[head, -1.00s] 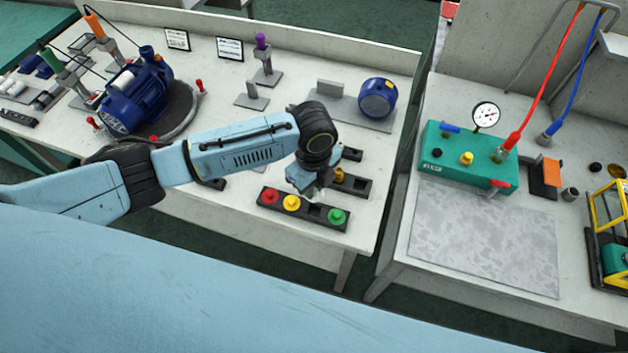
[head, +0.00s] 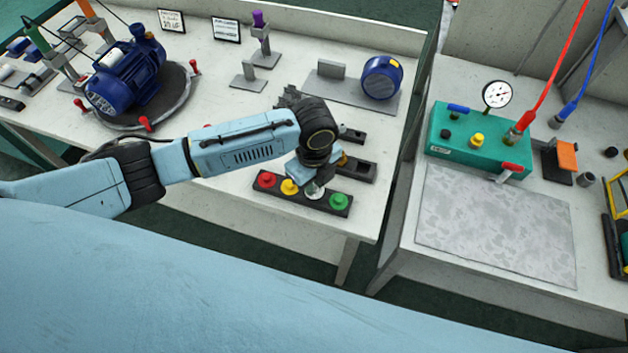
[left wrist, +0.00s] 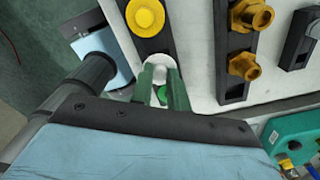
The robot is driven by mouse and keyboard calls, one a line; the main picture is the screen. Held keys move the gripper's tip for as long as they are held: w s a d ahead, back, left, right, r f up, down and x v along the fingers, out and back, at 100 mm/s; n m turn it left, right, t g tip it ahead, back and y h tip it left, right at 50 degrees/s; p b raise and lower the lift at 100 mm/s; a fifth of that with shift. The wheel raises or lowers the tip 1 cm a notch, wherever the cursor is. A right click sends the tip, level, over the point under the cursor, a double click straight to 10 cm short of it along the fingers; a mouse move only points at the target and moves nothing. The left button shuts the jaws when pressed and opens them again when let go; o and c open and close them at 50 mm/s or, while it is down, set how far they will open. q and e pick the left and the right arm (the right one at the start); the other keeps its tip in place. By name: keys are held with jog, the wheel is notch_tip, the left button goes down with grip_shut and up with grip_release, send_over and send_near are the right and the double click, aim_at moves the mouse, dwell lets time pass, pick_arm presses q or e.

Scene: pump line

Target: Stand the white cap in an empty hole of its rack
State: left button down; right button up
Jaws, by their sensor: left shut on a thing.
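The rack (head: 300,203) is a black bar near the front edge of the left table. It holds a red cap (head: 267,180), a yellow cap (head: 290,187) and a green cap (head: 338,201). My left gripper (head: 316,183) points down over the rack, shut on the white cap (head: 314,193), between the yellow and green caps. The left wrist view shows the white cap (left wrist: 158,73) between the green fingers (left wrist: 160,90), with the yellow cap (left wrist: 145,16) beyond. The hole under the white cap is hidden; I cannot tell how deep it sits. My right gripper is not in view.
Other dark racks (head: 352,168) lie just behind; brass fittings (left wrist: 245,65) show in the left wrist view. A blue motor (head: 128,78) stands at the back left and a blue round part (head: 382,77) behind. The right table holds a green gauge box (head: 480,145).

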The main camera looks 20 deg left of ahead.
pick_arm(q)
jog(key=shift+a+p, duration=0.1)
jog(key=shift+p, duration=0.35)
dwell(0.6)
jog(key=shift+f, duration=0.95)
dwell(1.3)
jog(key=c, duration=1.3)
grip_release()
jog(key=shift+r, duration=0.15)
notch_tip(320, 180, up, 6)
jog(key=p, duration=0.6)
